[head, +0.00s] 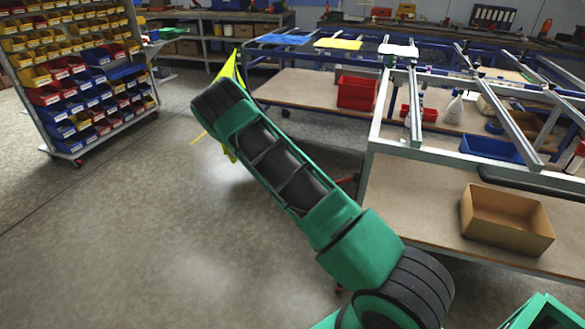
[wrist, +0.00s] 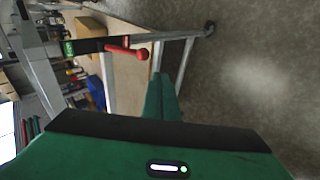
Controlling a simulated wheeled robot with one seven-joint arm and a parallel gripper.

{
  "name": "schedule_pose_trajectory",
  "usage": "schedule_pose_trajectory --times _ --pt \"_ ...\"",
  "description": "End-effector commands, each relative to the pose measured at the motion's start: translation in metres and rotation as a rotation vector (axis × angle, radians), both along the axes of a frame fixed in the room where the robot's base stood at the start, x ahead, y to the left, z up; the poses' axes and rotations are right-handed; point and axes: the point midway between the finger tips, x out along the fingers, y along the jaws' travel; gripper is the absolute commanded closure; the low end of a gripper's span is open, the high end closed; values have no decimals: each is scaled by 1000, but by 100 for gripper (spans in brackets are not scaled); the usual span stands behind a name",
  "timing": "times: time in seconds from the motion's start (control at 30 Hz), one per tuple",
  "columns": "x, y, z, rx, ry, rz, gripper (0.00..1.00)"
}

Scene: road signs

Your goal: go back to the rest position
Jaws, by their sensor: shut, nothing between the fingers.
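My green arm reaches from the lower right to the upper left in the head view, over the open floor. My gripper (wrist: 161,80) shows in the wrist view as green fingers pressed together beyond the green and black hand, with nothing between them. In the head view I cannot make out the fingers; the arm's far end hides that area. A bright yellow thing (head: 231,72) stands behind the arm's far end, partly hidden, so I cannot tell its full shape.
A metal-framed workbench (head: 385,95) is right of my arm, with a cardboard box (head: 506,220) and a red bin (head: 357,92) on its shelves. A red-knobbed handle (wrist: 125,50) projects from the frame. A bin rack (head: 85,90) stands left. Floor at lower left is clear.

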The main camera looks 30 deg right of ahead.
Motion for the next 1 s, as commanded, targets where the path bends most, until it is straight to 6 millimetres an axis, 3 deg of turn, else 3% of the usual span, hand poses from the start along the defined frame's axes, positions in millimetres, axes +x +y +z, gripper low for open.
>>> schedule_pose_trajectory --times 0.67,0.87,1.0 --pt "0 1 6 6 -2 -2 100" --pt "-23 -16 42 72 -16 -26 100" --pt "-52 -31 75 145 -31 -44 100"
